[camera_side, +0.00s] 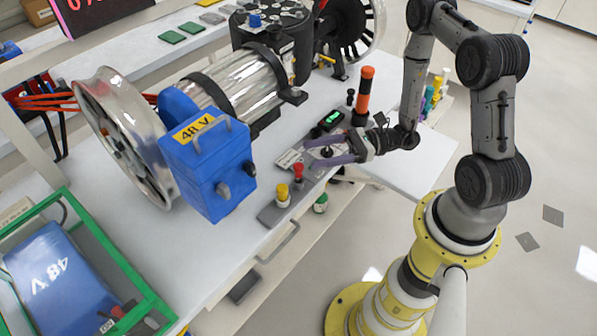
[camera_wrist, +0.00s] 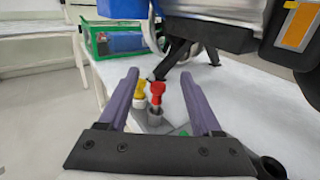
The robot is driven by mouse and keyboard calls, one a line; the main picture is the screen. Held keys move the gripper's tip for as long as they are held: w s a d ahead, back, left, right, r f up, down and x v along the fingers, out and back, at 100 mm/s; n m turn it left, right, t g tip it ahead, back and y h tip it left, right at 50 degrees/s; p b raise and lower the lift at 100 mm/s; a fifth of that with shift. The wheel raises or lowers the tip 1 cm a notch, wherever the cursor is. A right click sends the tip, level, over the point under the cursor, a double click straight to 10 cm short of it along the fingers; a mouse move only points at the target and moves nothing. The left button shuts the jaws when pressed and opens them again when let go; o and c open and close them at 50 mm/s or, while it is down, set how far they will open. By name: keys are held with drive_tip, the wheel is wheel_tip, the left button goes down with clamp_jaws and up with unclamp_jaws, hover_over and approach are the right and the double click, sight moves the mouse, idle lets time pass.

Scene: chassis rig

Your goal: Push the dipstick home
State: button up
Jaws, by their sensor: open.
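Two capped fittings stand upright on a grey strip at the bench's front edge: a yellow-topped one (camera_side: 283,193) and a red-topped one (camera_side: 298,171). I cannot tell for sure which is the dipstick, or how deep either sits. My gripper (camera_side: 320,151) is open and empty, its purple fingers pointing left, a little right of the red top. In the wrist view, the yellow top (camera_wrist: 140,88) and red top (camera_wrist: 157,89) show between the open fingers (camera_wrist: 159,76), beyond the tips, with the red one nearer the middle. Neither is being held.
A blue 48 V box (camera_side: 208,168) and a large wheel (camera_side: 122,135) stand left of the fittings. An orange-topped black cylinder (camera_side: 364,90) stands behind my gripper, near a small green display (camera_side: 331,119). A green-framed crate (camera_side: 75,270) is at lower left.

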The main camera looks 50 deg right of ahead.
sight(299, 165)
drive_tip(key=shift+w+a+f, duration=0.5)
drive_tip(key=shift+a, duration=0.2)
drive_tip(key=shift+w+a+f, duration=0.45)
drive_tip(key=shift+a+f, duration=0.05)
drive_tip(key=shift+a, duration=0.2)
drive_tip(key=shift+w+a+f, duration=0.5)
drive_tip(key=shift+a, duration=0.2)
clamp_jaws()
